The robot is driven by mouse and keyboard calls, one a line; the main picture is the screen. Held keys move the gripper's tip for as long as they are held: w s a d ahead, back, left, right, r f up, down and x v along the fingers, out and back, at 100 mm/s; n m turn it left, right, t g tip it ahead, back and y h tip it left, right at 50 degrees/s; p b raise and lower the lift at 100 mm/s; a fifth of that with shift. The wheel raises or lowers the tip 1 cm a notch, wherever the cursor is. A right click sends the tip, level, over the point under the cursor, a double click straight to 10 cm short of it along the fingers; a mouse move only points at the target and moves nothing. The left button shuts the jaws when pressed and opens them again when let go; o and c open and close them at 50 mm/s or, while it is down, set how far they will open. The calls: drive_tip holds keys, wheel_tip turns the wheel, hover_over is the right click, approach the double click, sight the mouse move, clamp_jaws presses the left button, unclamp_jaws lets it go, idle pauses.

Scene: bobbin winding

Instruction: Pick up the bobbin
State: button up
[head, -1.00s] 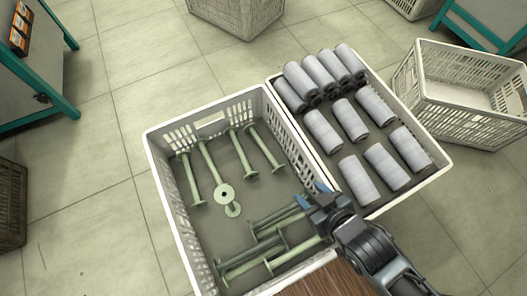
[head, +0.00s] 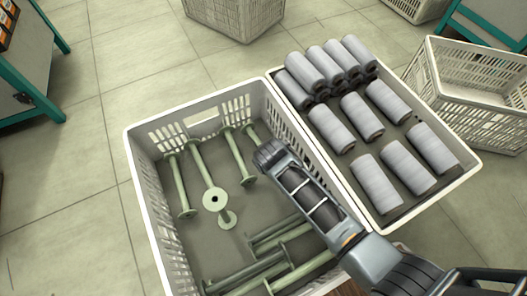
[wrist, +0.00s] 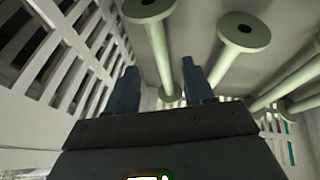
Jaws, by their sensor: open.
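Pale green empty bobbins lie in the white crate (head: 139,190). Near its far end, bobbins lean side by side: one at left (head: 180,187), one beside it (head: 202,168), one farther right (head: 238,157). The rightmost bobbin (head: 249,132) is mostly hidden behind my gripper. An upright bobbin (head: 214,199) shows its round flange. In the wrist view my gripper (wrist: 159,68) is open. One bobbin (wrist: 156,40) appears between and beyond the fingertips; another (wrist: 243,32) is right of them. I cannot tell the gap. In the head view my fingers are hidden.
The crate's slotted wall (wrist: 60,50) is close on my gripper's left in the wrist view. More bobbins (head: 270,262) lie crosswise at the crate's near end. A tray (head: 463,190) of grey wound bobbins adjoins on the right. An empty crate (head: 470,110) stands beyond.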

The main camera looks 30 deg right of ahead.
drive_tip(key=b+x, duration=0.4)
drive_tip(key=x, duration=0.3)
drive_tip(key=shift+w+r, duration=0.1)
drive_tip(key=shift+w, duration=0.1)
drive_tip(key=shift+c, duration=0.4)
clamp_jaws()
